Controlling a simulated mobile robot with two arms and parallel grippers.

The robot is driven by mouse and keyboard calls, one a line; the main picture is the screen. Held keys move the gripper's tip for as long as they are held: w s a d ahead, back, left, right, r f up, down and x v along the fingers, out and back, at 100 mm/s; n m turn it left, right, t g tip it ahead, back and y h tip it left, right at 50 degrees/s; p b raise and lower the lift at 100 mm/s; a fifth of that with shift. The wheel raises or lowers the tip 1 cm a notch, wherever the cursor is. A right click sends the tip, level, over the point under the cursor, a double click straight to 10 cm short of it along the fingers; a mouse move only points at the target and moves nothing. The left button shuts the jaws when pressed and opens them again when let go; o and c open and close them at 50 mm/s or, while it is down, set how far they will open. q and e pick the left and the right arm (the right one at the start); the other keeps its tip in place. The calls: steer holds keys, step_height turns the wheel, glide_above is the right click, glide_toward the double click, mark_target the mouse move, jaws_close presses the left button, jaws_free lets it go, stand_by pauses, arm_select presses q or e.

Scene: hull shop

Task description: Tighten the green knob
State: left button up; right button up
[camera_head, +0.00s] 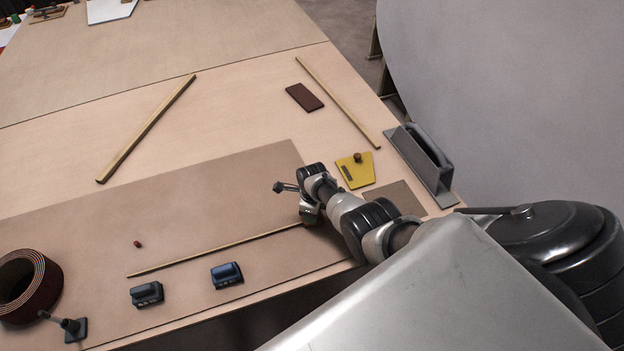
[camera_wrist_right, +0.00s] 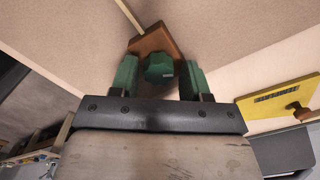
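The green knob (camera_wrist_right: 159,67) shows in the right wrist view, sitting on an orange-brown wooden block (camera_wrist_right: 155,38). My right gripper (camera_wrist_right: 160,72) is open, with one green finger on each side of the knob. A gap shows between the knob and each finger. In the head view my right gripper (camera_head: 309,211) is low over the front edge of the brown mat, and the knob is hidden by my wrist. My left gripper is not in view.
A yellow plate (camera_head: 349,177) with a brown knob lies right of my wrist. A thin wooden strip (camera_head: 215,250) lies left of the gripper. Two blue-grey handled blocks (camera_head: 227,275) (camera_head: 147,294) and a coil (camera_head: 45,290) lie further left. A grey handled bracket (camera_head: 420,165) stands at the right edge.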

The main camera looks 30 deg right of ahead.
steer(key=shift+o, duration=0.7)
steer(key=shift+r, duration=0.3)
step_height(320, 180, up, 10)
steer(key=p, duration=0.3)
